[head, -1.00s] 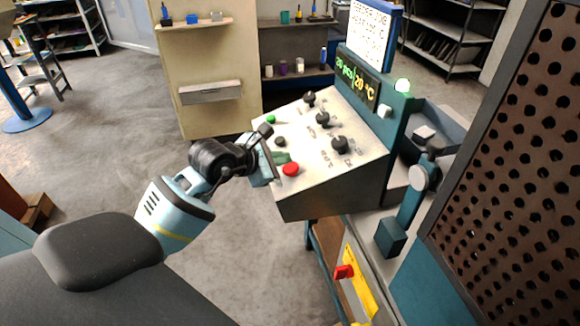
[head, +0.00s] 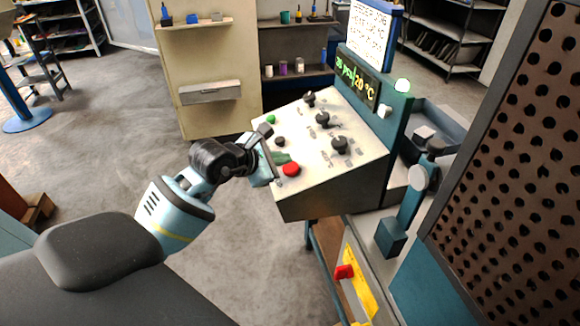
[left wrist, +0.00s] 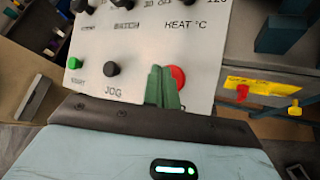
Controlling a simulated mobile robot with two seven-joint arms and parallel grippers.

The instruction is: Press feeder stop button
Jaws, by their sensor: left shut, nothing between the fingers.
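The control panel (head: 318,150) is a pale sloped box with a green button (head: 271,119), a dark button (head: 280,141), a red button (head: 291,169) and several black knobs. My left gripper (head: 282,158) is shut and empty, its green fingers over the panel just beside the red button. In the left wrist view the fingers (left wrist: 163,90) partly cover the red button (left wrist: 178,78). Whether they touch the panel I cannot tell. The green START button (left wrist: 75,63) and the black JOG button (left wrist: 112,69) lie to their left. My right gripper is not in view.
A lit display (head: 357,80) stands behind the panel, with a sign above it. A perforated dark guard (head: 510,150) fills the right side. A red switch on a yellow plate (head: 358,285) sits below the panel. Open floor lies left of the panel.

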